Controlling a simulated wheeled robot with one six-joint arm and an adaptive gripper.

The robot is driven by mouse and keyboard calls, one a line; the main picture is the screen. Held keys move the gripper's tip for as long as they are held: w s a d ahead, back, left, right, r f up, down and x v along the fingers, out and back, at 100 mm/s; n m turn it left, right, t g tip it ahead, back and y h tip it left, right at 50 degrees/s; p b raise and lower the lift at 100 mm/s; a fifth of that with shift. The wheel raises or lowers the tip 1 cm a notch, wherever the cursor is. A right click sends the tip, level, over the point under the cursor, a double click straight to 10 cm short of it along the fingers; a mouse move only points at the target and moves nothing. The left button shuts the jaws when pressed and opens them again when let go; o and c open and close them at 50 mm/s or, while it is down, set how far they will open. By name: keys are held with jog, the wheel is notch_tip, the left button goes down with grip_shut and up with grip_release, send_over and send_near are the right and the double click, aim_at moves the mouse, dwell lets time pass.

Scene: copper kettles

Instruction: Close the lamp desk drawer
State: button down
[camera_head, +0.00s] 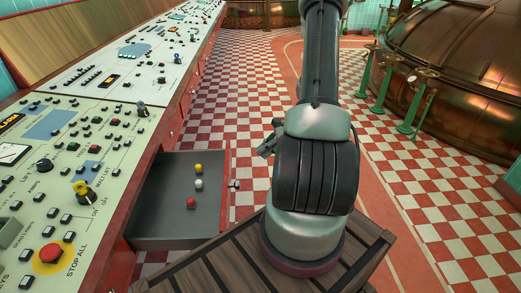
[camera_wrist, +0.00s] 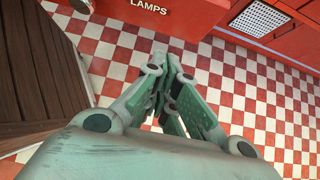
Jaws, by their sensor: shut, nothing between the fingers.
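The lamp desk drawer (camera_head: 160,205) stands open in the head view, pulled out to the right from the console. It is a grey tray with a red front, and a yellow, a white and a red lamp lie inside. A small handle (camera_head: 235,184) sticks out from its front. In the wrist view a red front marked LAMPS (camera_wrist: 190,10) shows at the top edge, cut off by the frame. My gripper (camera_wrist: 166,75) is shut and empty over the checkered floor, apart from that front as far as I can see. In the head view my arm hides most of the gripper.
The control console (camera_head: 120,103) with knobs and buttons runs along the left. A wooden slatted platform (camera_head: 190,275) is below my arm. Green posts (camera_head: 410,105) and a copper kettle (camera_head: 470,60) stand at the right. The checkered floor (camera_head: 245,80) beyond the drawer is clear.

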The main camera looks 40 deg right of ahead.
aim_at(171, 173)
jog(key=w+a+f, duration=0.5)
jog(key=a, duration=0.2)
jog(key=shift+a, duration=0.15)
jog(key=w+a, duration=0.5)
jog(key=a, duration=0.2)
jog(key=w+a, duration=0.4)
jog(key=a, duration=0.3)
jog(key=w+a, duration=0.5)
jog(key=a, duration=0.3)
jog(key=shift+w, duration=0.35)
jog(key=shift+w+a+r, duration=0.1)
jog(key=shift+a, duration=0.05)
